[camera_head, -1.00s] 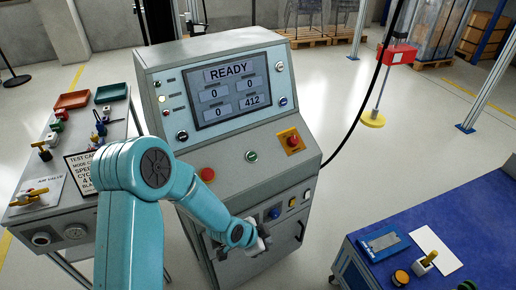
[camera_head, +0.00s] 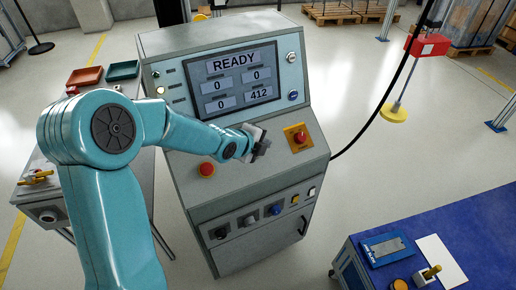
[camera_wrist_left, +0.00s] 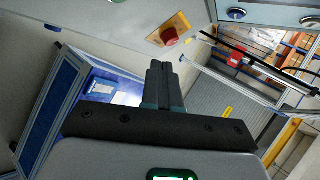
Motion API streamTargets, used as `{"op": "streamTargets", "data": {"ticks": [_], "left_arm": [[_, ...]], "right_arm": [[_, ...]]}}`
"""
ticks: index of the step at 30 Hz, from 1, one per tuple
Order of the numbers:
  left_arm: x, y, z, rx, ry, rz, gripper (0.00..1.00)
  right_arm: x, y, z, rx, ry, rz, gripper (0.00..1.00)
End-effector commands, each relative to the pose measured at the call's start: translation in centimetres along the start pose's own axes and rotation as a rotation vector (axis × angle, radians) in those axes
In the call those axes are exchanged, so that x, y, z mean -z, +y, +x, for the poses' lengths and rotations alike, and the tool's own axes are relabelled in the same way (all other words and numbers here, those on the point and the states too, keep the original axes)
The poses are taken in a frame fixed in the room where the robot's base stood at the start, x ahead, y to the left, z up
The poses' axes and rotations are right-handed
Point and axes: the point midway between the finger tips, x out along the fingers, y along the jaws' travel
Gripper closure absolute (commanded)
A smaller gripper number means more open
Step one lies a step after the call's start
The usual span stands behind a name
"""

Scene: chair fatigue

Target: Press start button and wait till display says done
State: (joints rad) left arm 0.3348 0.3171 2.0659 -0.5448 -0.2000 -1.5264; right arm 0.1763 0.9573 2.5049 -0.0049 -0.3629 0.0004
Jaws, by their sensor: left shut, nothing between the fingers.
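The control console's display (camera_head: 240,80) reads READY, with zeros and 412 in its boxes. My left gripper (camera_head: 264,148) is shut and empty over the sloped panel, between the red button at left (camera_head: 206,170) and the red button on a yellow plate (camera_head: 300,138). The green button on this panel is hidden behind the gripper in the head view. In the wrist view my shut fingers (camera_wrist_left: 162,80) point past the yellow-plated red button (camera_wrist_left: 169,36); a green patch (camera_wrist_left: 118,2) shows at the top edge. I cannot tell whether the fingertips touch the panel. My right gripper is out of view.
Knobs and switches (camera_head: 275,208) line the console's lower front. A blue-topped bench (camera_head: 480,225) stands at the right. A side table with red and teal trays (camera_head: 122,69) is at the left, partly behind my arm. A black cable hangs right of the console.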

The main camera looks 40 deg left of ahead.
Motion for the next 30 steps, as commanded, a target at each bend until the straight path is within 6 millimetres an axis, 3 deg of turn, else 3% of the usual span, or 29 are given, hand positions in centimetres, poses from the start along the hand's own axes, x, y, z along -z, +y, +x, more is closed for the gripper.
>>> {"op": "streamTargets", "data": {"ticks": [11, 22, 30], "left_arm": [[-0.6, 0.5, 0.5, -0.002, -0.001, -0.003, 1.00], [-3.2, 3.0, 4.3, -0.004, 0.000, -0.005, 1.00], [-4.4, 4.3, 6.2, 0.000, 0.000, -0.003, 1.00]], "right_arm": [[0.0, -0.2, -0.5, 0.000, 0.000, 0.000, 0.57], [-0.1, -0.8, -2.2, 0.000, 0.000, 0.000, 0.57], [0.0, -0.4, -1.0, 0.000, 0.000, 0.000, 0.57]]}}
